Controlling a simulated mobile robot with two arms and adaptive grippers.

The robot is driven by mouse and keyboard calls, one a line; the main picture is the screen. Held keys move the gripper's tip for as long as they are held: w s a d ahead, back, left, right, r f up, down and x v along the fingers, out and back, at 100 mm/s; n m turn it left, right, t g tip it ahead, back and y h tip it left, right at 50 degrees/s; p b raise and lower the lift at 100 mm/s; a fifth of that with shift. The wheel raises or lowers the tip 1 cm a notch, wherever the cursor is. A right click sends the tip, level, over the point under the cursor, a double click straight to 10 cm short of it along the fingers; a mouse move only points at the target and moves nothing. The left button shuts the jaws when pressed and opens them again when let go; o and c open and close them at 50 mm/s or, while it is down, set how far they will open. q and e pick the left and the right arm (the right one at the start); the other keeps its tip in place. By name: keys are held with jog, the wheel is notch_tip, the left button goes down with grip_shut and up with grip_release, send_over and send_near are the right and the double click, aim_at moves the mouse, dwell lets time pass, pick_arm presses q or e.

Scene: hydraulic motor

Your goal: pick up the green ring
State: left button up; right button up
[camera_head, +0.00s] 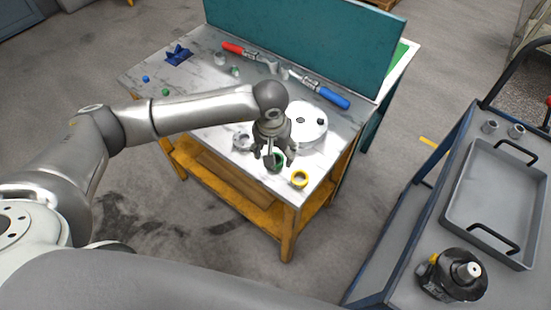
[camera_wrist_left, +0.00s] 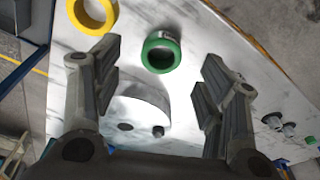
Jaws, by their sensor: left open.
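The green ring (camera_head: 276,167) lies near the front corner of the white marbled table, partly hidden by my gripper in the head view. My left gripper (camera_head: 274,154) is just above it, pointing down. In the left wrist view the green ring (camera_wrist_left: 161,68) shows ahead, in the gap between the two spread fingers of my left gripper (camera_wrist_left: 160,82). The fingers are open with nothing between them, and I see no contact with the ring. My right gripper is not in view.
A yellow ring (camera_head: 299,179) lies right of the green one. A grey ring (camera_head: 242,142) lies left, and a white round part (camera_head: 311,126) stands behind. Red- and blue-handled tools lie before a teal panel (camera_head: 300,40). A cart with a grey tray (camera_head: 490,205) stands right.

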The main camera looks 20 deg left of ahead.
pick_arm(q)
jog(key=shift+w+a+f+p, duration=0.1)
jog(key=shift+w+f+p, duration=0.15)
jog(key=shift+f+p, duration=0.3)
jog(key=f, duration=0.2)
jog(key=w+f+p, duration=0.1)
jog(key=f, duration=0.1)
jog(key=shift+a, duration=0.1)
jog(key=c, duration=0.8)
